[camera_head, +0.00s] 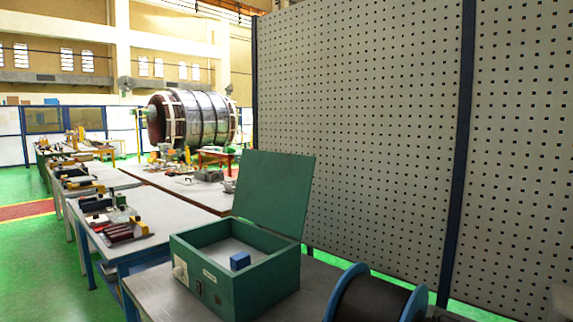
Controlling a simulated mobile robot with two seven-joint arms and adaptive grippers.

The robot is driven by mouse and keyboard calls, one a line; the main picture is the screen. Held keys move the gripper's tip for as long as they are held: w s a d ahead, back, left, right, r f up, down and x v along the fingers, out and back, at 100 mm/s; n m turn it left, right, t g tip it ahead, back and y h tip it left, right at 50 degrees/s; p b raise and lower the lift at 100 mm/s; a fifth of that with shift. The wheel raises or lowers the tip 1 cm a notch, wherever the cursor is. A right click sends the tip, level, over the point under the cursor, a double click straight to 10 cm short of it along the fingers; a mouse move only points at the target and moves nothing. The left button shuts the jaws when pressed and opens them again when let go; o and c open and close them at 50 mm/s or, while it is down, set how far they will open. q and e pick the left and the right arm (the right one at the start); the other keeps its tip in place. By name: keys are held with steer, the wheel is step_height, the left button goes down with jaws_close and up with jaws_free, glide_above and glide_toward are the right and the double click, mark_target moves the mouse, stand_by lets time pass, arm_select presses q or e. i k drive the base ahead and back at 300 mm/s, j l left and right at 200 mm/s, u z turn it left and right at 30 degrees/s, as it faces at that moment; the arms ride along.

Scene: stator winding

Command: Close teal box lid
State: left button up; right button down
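The teal box (225,283) stands on the grey table in the lower middle of the head view. Its lid (274,191) is open, standing up and tilted back from the box's far right edge. A small blue block (240,260) is inside the box, on its light floor. A pale fitting and a small latch show on the box's front left face. Neither of my grippers is in view.
A black spool with blue flanges (372,300) is on the same table, right of the box. A perforated panel wall (365,130) rises behind. Other tables (165,208) with tools stretch away to the left. Bare tabletop (150,292) shows left of the box.

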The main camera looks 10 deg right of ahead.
mark_target(273, 189)
steer(key=i+j, duration=0.75)
steer(key=j, duration=0.15)
